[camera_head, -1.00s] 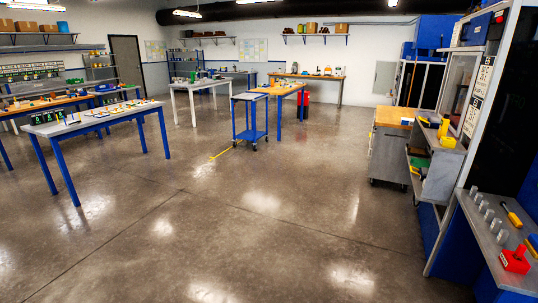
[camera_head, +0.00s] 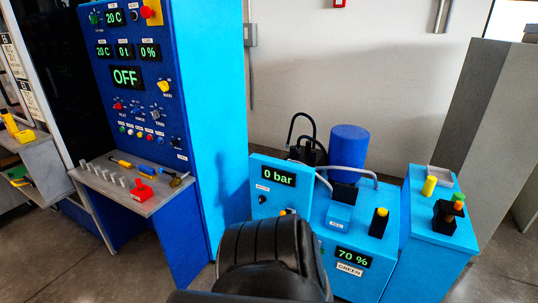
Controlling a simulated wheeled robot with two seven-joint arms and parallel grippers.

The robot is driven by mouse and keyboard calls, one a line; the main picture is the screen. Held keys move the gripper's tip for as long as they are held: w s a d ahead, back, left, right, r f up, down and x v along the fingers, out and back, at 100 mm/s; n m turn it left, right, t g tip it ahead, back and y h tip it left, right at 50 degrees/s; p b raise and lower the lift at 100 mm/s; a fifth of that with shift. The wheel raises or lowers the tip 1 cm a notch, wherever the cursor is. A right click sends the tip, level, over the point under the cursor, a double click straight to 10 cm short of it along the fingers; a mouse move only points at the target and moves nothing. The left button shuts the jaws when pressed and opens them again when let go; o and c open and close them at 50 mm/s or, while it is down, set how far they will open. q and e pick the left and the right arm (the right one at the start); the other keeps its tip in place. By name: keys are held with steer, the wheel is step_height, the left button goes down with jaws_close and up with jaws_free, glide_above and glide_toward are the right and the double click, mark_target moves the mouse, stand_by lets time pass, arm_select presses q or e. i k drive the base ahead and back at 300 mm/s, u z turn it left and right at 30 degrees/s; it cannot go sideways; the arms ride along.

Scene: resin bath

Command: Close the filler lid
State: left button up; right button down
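A light-blue machine (camera_head: 378,240) stands low in the middle right, with a "70 %" display (camera_head: 353,256) and a "GREEN" label on its front. On its top is a small light-blue box (camera_head: 340,217) with a label too small to read surely. A dark flat panel (camera_head: 343,194) stands up just behind this box; it may be the filler lid raised, but I cannot tell for sure. A black bottle with a yellow top (camera_head: 380,222) stands to its right. A black rounded part of my own arm covers the machine's lower left. No gripper fingers show.
A "0 bar" panel (camera_head: 279,177) adjoins the machine on the left, and a grey hose (camera_head: 350,170) arches over its top. A blue cylinder (camera_head: 348,146) stands behind. A blue cabinet (camera_head: 438,236) with bottles is at right. A tall control cabinet (camera_head: 219,120) reading "OFF" stands left.

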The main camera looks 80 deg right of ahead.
mark_target(345, 193)
steer(key=z, duration=3.85)
steer(key=i, duration=1.45)
